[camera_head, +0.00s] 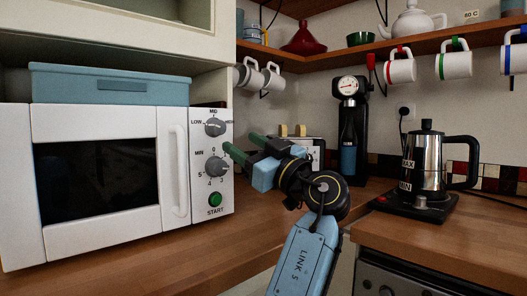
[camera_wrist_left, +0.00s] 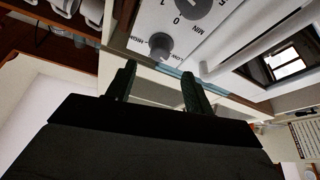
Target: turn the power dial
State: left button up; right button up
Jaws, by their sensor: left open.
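The power dial (camera_head: 215,127) is a grey round knob at the top of the white microwave's control panel, marked LOW, MID and HIGH. It also shows in the left wrist view (camera_wrist_left: 160,45), beyond the fingertips and roughly between their lines. Its exact setting is too small to read. My left gripper (camera_head: 238,146) is open and empty, just right of the panel, with green fingers pointing at it. In the left wrist view its two fingers (camera_wrist_left: 158,78) are spread, with a gap to the dial. My right gripper is not in view.
The timer dial (camera_head: 215,167) and green START button (camera_head: 214,199) sit below the power dial. A blue box (camera_head: 110,84) lies on the microwave (camera_head: 40,205).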

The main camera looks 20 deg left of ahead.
pick_arm(q)
jog(key=v, duration=0.5)
jog(key=shift+d+p, duration=0.3)
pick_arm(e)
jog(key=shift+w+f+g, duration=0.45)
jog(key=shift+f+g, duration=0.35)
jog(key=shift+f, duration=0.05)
pick_arm(q)
jog(key=shift+f, duration=0.1)
